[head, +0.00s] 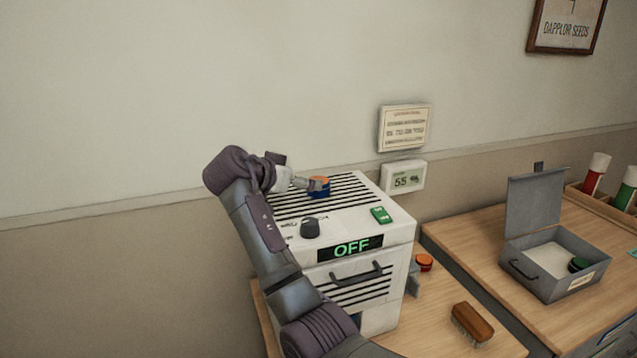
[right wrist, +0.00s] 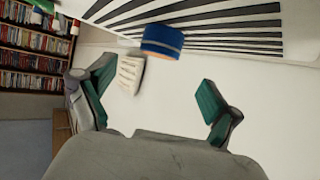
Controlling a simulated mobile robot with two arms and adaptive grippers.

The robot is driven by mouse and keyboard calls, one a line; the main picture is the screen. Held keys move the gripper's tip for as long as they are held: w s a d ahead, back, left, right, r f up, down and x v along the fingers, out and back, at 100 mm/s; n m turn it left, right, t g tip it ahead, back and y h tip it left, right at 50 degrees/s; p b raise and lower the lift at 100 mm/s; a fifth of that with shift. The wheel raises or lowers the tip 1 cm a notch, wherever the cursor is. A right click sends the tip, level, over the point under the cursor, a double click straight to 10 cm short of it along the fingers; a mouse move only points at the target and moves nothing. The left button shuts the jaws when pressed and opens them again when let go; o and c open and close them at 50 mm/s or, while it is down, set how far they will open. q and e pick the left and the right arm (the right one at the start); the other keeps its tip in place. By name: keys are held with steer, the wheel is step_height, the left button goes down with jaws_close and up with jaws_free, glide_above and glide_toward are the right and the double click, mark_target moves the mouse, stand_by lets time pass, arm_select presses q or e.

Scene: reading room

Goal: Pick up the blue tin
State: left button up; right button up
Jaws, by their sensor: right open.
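The blue tin (head: 320,194) has an orange top and stands on the slatted top of a white machine (head: 365,212). My right gripper (head: 309,184) is at the tin's left side in the head view, partly covering it. In the right wrist view the tin (right wrist: 163,41) shows beyond the fingertips, between the two open green-padded fingers (right wrist: 156,80). The gripper is open and empty. I cannot tell whether a finger touches the tin. My left gripper is not in view.
The machine has a dark knob (head: 310,228), a green switch (head: 381,215) and an "OFF" display (head: 350,248). A brush (head: 472,323) and an orange-topped tin (head: 424,262) are on the wooden table. An open grey box (head: 549,281) holds a green-topped tin (head: 578,265).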

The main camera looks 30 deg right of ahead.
steer(key=x, duration=0.2)
steer(key=shift+w+d+f, duration=0.1)
steer(key=shift+d+f, duration=0.05)
steer(key=shift+d, duration=0.2)
steer(key=shift+w+d+f, duration=0.1)
steer(key=shift+d, duration=0.15)
steer(key=p+x, duration=0.2)
steer(key=x, duration=0.2)
steer(key=shift+d+p, duration=0.1)
steer(key=shift+p, duration=0.2)
steer(key=shift+w+d+f, duration=0.1)
steer(key=shift+d+f, duration=0.15)
steer(key=shift+d, duration=0.05)
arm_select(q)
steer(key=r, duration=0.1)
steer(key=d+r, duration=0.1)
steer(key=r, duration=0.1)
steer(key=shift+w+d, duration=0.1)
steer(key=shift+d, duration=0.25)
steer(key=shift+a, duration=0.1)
arm_select(e)
steer(key=shift+a, duration=0.15)
steer(key=shift+c, duration=0.3)
steer(key=shift+r, duration=0.1)
steer(key=c, duration=0.3)
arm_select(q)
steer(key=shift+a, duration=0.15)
arm_select(e)
steer(key=c, duration=1.1)
